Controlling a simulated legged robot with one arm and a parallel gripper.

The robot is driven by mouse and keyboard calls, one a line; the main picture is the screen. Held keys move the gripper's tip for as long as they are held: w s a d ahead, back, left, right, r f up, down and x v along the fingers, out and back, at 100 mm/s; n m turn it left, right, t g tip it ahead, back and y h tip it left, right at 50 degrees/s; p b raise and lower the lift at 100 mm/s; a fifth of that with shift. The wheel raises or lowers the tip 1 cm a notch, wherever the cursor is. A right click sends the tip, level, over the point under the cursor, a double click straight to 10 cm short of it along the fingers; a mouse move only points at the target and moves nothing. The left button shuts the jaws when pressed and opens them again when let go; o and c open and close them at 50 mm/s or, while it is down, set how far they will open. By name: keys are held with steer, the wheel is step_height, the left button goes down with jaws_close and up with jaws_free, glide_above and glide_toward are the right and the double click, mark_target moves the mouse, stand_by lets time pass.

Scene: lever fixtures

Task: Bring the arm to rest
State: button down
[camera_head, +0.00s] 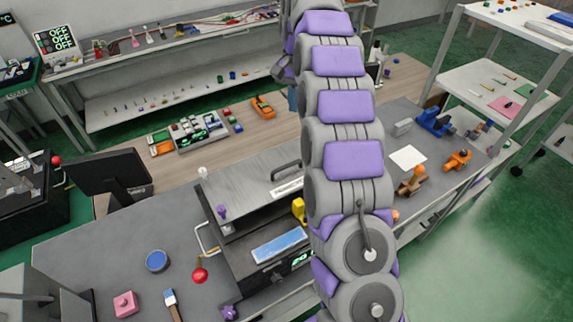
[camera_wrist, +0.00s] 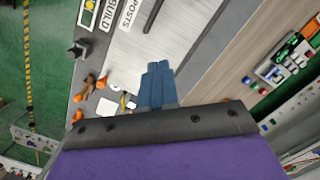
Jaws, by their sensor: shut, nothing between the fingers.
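My gripper (camera_wrist: 157,84) shows in the wrist view as blue-grey fingers held together, with nothing between them. It points over the blurred bench and fixture area, apart from any object as far as I can tell. In the head view my grey and purple arm (camera_head: 345,105) runs up the middle of the picture. Its far end bends away at the top, and the gripper is mostly hidden behind it.
The lever fixture (camera_head: 245,245), a dark box with a metal top, stands left of my arm, which hides part of it. A red ball knob (camera_head: 200,275), blue disc (camera_head: 157,261) and pink block (camera_head: 126,304) are at lower left. Shelves (camera_head: 497,88) stand at right.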

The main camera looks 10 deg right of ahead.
stand_by(0.5)
steer(key=s+a+f+n+b, duration=0.1)
steer(key=s+f+n+b, duration=0.2)
steer(key=s, duration=1.3)
steer(key=s+a+f+n+b, duration=0.2)
steer(key=s+f+b, duration=0.15)
steer(key=s, duration=1.25)
steer(key=s+f+n+b, duration=0.1)
steer(key=s+f+b, duration=0.1)
steer(key=s+f, duration=0.6)
steer(key=s, duration=0.5)
steer(key=shift+s+d+n+g+h, duration=0.3)
steer(key=shift+s+d+g, duration=0.05)
steer(key=shift+s+g, duration=0.05)
